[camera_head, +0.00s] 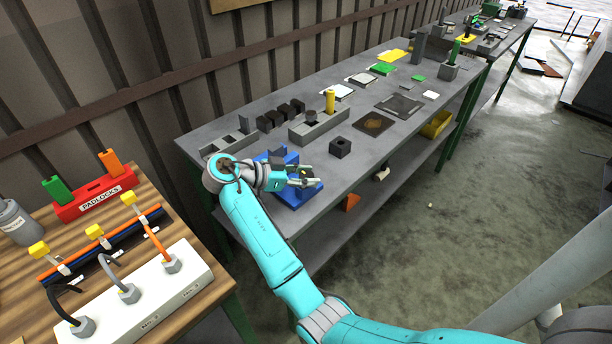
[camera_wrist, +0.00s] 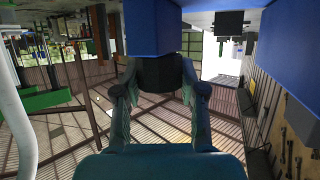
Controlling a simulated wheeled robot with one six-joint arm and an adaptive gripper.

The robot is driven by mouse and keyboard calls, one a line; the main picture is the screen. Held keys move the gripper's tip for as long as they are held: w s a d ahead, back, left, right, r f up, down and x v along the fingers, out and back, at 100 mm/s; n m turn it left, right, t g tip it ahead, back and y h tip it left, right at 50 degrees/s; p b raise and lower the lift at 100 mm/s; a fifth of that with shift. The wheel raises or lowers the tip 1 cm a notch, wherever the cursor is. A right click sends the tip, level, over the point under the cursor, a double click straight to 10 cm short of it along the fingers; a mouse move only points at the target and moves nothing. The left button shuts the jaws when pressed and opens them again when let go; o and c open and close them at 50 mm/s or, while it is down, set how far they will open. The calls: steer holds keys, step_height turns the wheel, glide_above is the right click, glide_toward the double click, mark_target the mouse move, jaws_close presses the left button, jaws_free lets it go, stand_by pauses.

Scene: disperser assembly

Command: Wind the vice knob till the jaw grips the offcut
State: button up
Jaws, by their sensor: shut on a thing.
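The blue vice (camera_head: 291,158) stands near the front edge of the long grey bench, partly hidden behind my gripper (camera_head: 312,177). In the wrist view its blue body (camera_wrist: 153,28) fills the top middle. A dark knob (camera_wrist: 160,74) projects from that body. My gripper's two fingers (camera_wrist: 160,88) stand one on each side of the knob and are shut on it. A dark grey piece (camera_head: 277,160) shows at the vice; I cannot tell if it is the offcut. The jaw gap is not clear in either view.
A dark cube (camera_head: 340,147) stands right of the vice. Behind it is a grey block holding a yellow cylinder (camera_head: 330,101). At left, a wooden table (camera_head: 130,228) carries a red padlock box (camera_head: 94,195) and a white socket block (camera_head: 150,290).

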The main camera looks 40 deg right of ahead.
steer(key=shift+f, duration=0.15)
steer(key=o, duration=1.2)
steer(key=shift+c, duration=0.2)
